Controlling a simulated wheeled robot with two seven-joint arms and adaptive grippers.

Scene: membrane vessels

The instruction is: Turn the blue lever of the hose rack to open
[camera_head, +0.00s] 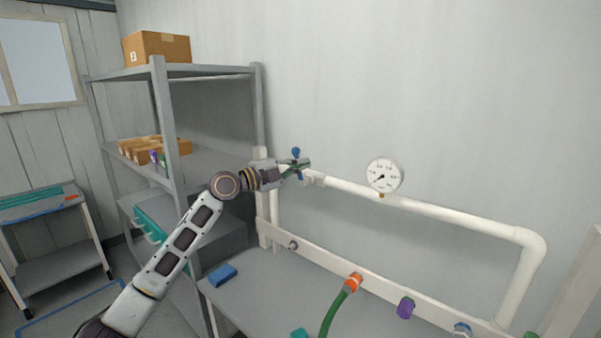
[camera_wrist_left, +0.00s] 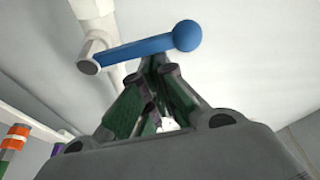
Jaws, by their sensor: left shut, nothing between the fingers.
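The blue lever (camera_wrist_left: 150,46) sits on a white valve stub of the pipe in the left wrist view, with a round blue knob (camera_wrist_left: 187,36) at its right end. In the head view the lever's blue knob (camera_head: 296,152) shows just above my left gripper (camera_head: 306,164), and a bit of blue shows below it. My left gripper is shut and empty, its fingertips (camera_wrist_left: 155,62) right at the lever's underside in the wrist view. I cannot tell whether they touch it. The white pipe (camera_head: 440,217) of the hose rack runs right from the valve. My right gripper is not in view.
A pressure gauge (camera_head: 383,176) stands on the pipe to the right. Below are an orange coupling (camera_head: 354,282) with a green hose (camera_head: 333,314) and a purple fitting (camera_head: 405,307). A blue block (camera_head: 222,275) lies on the grey table (camera_head: 262,297). A grey shelf (camera_head: 159,120) stands left.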

